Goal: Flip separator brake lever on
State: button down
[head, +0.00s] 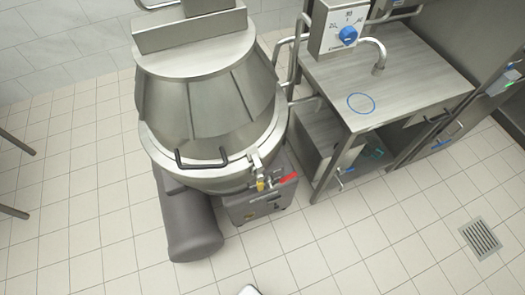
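The separator (208,110) is a large steel cone-shaped machine at the left centre of the head view. A small lever with a red grip (283,179) sticks out to the right at its lower front, on the grey base block (262,205). A small yellow-tipped part (260,185) sits just left of the red grip, below a metal clamp on the rim. I cannot tell for sure which of these is the brake lever or how it is set. My gripper is not in view; only a small white piece shows at the bottom edge.
A dark grey motor cylinder (188,220) lies at the separator's lower left. A steel table (400,75) with a blue circle and a control box with a blue knob (348,36) stands to the right. A drain grate (481,239) is in the floor. The tiled floor in front is clear.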

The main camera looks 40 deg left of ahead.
aim_at(270, 186)
jog(key=k+j+u, duration=0.2)
jog(key=u, duration=0.15)
jog(key=k+j+u, duration=0.35)
jog(key=i+j+z, duration=0.1)
jog(key=i+z, duration=0.3)
jog(key=i, duration=0.2)
